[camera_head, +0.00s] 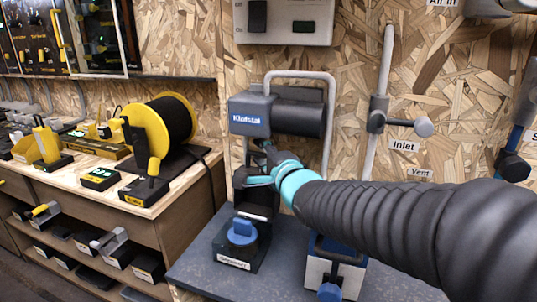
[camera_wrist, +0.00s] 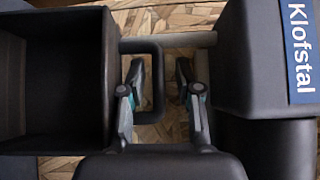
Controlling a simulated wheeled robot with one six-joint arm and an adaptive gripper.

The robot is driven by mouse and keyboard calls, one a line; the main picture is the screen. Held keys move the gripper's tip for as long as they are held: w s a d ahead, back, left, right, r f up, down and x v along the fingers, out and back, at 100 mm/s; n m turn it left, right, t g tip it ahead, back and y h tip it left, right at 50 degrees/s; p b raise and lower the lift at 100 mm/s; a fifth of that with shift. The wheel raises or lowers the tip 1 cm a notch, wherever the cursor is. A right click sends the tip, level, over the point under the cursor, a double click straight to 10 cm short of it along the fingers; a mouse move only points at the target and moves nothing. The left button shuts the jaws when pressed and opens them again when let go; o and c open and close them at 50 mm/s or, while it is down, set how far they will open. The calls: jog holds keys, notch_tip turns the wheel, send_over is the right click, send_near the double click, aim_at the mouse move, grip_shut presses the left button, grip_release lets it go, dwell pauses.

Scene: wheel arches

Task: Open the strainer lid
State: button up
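In the head view the strainer (camera_head: 238,252) is a dark unit on the grey bench, with a blue knob (camera_head: 241,232) and a white label whose print is hard to read. My gripper (camera_head: 262,166) is just above it, below the grey Klofstal motor (camera_head: 252,113). In the wrist view a dark box-shaped part (camera_wrist: 52,75) fills the left side, with a square dark handle loop (camera_wrist: 157,60) on its right. My gripper (camera_wrist: 160,88) is open, one finger on each side of the loop's right bar. Whether either finger touches it is unclear. My arm hides part of the unit.
A grey pipe frame (camera_head: 331,120) stands behind the motor. A blue-and-white unit (camera_head: 318,272) is right of the strainer. An upright pipe (camera_head: 378,100) with an inlet valve is on the chipboard wall. A wooden bench (camera_head: 75,185) with yellow tools is at left.

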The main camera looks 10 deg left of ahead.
jog(key=shift+s+f, duration=0.1)
jog(key=shift+s+d, duration=0.35)
jog(key=shift+s, duration=0.1)
jog(key=v, duration=1)
jog(key=shift+s+d, duration=0.2)
jog(key=shift+s, duration=0.05)
